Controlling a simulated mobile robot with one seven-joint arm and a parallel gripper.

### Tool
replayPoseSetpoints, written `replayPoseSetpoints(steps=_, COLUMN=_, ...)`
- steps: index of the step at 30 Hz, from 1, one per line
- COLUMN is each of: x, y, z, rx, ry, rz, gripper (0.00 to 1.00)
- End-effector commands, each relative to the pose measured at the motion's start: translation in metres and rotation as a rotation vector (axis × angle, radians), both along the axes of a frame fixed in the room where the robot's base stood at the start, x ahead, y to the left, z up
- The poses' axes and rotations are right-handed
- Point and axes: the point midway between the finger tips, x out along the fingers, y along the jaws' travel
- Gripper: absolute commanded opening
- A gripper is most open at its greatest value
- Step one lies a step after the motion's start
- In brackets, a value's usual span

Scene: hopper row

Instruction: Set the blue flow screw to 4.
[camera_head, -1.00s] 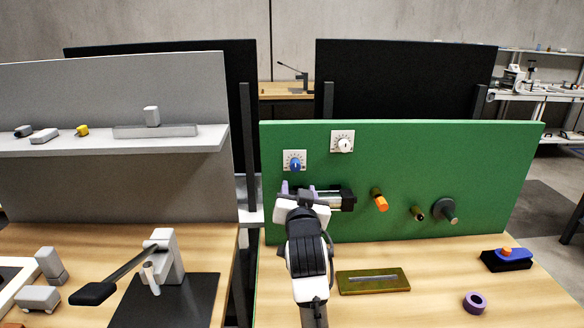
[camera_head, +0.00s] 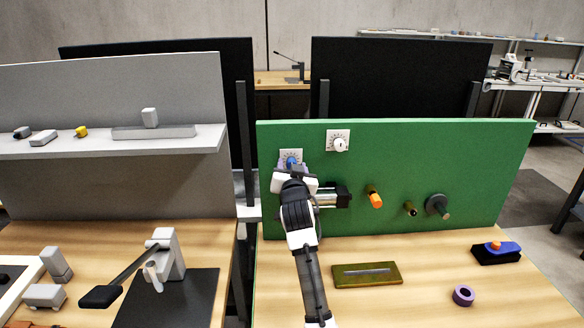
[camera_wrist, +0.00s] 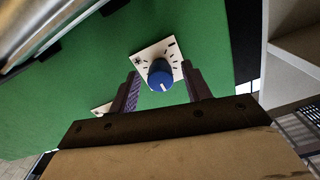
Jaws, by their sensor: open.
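The blue flow screw (camera_head: 291,161) is a round blue knob on a white dial plate (camera_head: 285,154) at the upper left of the green panel. In the wrist view the blue flow screw (camera_wrist: 160,79) shows a white pointer line, with tick marks on its plate (camera_wrist: 144,60); the numbers are too small to read. My gripper (camera_wrist: 162,88) is open, its two fingers on either side of the knob in that view. Whether they touch it I cannot tell. In the head view my gripper (camera_head: 292,173) is just below the knob and partly covers its plate.
A second dial with a white knob (camera_head: 340,144) is to the right. A metal cylinder (camera_head: 328,196), an orange-tipped peg (camera_head: 375,198) and a dark round knob (camera_head: 438,206) stick out from the green panel (camera_head: 450,150). A grey shelf unit (camera_head: 150,180) stands to the left.

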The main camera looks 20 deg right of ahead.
Motion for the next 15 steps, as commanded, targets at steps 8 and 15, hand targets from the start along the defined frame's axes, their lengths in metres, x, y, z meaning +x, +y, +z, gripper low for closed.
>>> replayPoseSetpoints(steps=8, x=-0.0003, y=0.0001, z=0.0002, rx=0.000, ry=0.000, rz=0.000, gripper=0.20)
replayPoseSetpoints(steps=15, x=-0.0003, y=0.0001, z=-0.0005, rx=-0.010, ry=0.002, rz=0.000, gripper=0.04)
